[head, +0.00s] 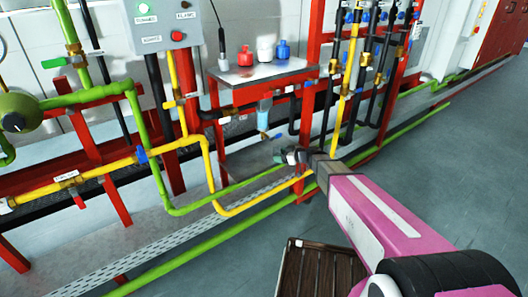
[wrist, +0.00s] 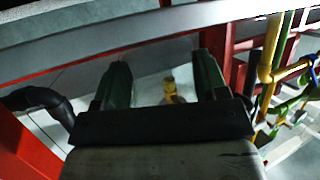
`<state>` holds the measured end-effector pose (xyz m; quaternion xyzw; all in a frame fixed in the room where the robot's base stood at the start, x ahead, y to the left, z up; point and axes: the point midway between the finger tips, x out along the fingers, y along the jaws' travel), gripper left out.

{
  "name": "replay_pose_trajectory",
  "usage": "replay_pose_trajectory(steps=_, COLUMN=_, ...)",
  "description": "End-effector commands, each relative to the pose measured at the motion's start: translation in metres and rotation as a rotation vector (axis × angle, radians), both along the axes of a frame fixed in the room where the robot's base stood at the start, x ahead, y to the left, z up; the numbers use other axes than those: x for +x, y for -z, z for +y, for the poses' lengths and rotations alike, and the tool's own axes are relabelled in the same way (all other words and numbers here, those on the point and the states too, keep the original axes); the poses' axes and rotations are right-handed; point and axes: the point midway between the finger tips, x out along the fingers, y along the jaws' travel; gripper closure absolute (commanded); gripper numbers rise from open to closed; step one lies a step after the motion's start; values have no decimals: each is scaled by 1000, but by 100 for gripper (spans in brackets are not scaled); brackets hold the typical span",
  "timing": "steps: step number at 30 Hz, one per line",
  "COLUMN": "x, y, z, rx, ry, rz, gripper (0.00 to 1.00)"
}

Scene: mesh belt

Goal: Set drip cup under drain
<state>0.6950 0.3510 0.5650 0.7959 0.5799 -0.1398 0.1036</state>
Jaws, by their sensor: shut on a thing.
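My gripper (head: 287,156) is in front of the red-framed stand, low down, below and slightly right of a pale blue clear bowl (head: 264,113) with a blue piece under it, which looks like the drain. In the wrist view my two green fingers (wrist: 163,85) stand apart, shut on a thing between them. I take it to be the drip cup, but its shape is mostly hidden. A small yellow part (wrist: 170,88) shows between the fingers; whether it belongs to the cup I cannot tell.
Red, white and blue bottles stand on the stand's top shelf (head: 230,72). A yellow pipe (head: 208,165) and green pipes run close on the left. Yellow and black vertical pipes stand on the right. A brown slatted crate (head: 318,275) is on the floor. The floor at right is clear.

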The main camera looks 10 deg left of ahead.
Motion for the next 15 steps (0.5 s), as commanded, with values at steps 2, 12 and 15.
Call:
replay_pose_trajectory(steps=2, x=8, y=1, z=19, rx=0, ry=-1, rz=0, gripper=60)
replay_pose_trajectory(steps=12, x=19, y=0, z=57, rx=0, ry=1, rz=1, gripper=60)
replay_pose_trajectory(steps=15, x=21, y=0, z=62, rx=0, ry=2, rz=1, gripper=60)
